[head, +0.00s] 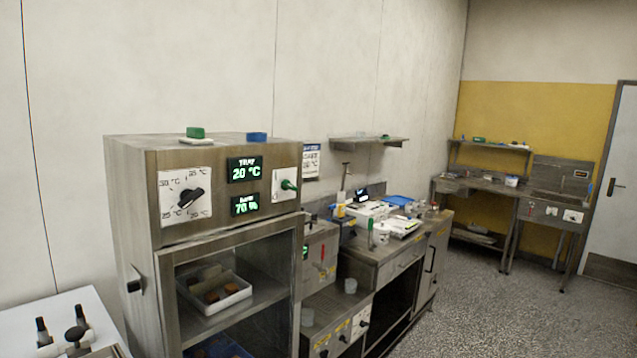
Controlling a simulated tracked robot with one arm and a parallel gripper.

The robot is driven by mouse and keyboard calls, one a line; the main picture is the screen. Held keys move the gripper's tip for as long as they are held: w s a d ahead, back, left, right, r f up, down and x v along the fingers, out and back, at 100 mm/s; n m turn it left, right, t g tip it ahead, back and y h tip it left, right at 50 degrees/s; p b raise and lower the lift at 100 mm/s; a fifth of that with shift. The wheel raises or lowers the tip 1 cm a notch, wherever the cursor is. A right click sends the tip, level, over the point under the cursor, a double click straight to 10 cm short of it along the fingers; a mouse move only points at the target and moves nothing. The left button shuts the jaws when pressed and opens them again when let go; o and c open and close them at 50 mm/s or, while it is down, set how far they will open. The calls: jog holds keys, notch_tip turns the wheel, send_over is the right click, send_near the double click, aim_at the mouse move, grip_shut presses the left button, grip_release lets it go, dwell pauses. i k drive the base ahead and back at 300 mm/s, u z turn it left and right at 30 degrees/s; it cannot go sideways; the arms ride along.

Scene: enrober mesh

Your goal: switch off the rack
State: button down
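The rack looks to be the steel cabinet (222,239) standing at the left centre against the wall. Its top panel carries a dial with a black knob (187,199) on a white plate marked in °C. Two lit green displays stand beside it: the upper one (244,168) reads 20 °C, the lower one (245,205) reads 70 %. To their right a green toggle lever (289,185) sits on a white plate, sticking out to the right. No on or off marking is readable. My gripper is not in view.
A white tray (215,293) with brown pieces sits inside the cabinet. A green block (195,132) and a blue block (256,137) lie on top. A white surface with black knobs (75,334) is at lower left. Counters run to the right; the speckled floor (480,300) is clear.

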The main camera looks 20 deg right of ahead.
aim_at(285, 185)
jog(key=z, duration=0.7)
jog(key=k, duration=0.85)
jog(key=z, duration=0.85)
jog(key=k, duration=0.45)
jog(key=z, duration=0.15)
jog(key=i, duration=0.75)
jog(key=u, duration=0.75)
jog(key=i, duration=1.25)
jog(key=u, duration=1.05)
jog(key=i, duration=0.65)
jog(key=u, duration=0.35)
